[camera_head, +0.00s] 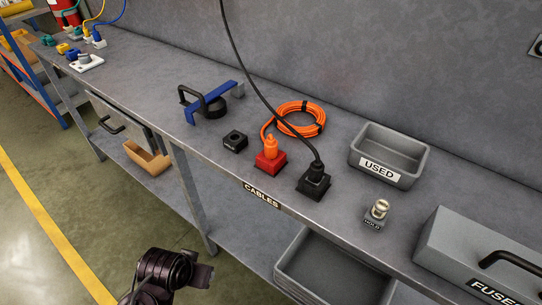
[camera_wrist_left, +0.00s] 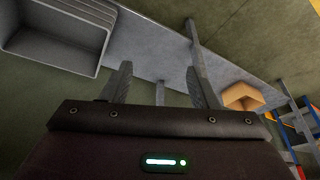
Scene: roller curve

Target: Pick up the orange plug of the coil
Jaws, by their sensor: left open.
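The orange plug (camera_head: 270,145) stands upright in a red socket block (camera_head: 269,163) near the front edge of the workbench. Its orange cable runs back to a coil (camera_head: 302,112) lying behind it, bound with black ties. My left gripper (camera_head: 203,276) is low in front of the bench, well apart from the plug. In the left wrist view its two fingers (camera_wrist_left: 160,72) are spread apart with nothing between them. The plug and coil do not show in that view. My right gripper is not in view.
A black plug (camera_head: 315,172) with a cable hanging from above stands right of the red block. A small black block (camera_head: 235,140) sits left. A blue-and-black tool (camera_head: 208,102), a grey USED bin (camera_head: 385,168) and a FUSES box (camera_head: 485,255) are also on the bench (camera_head: 160,85).

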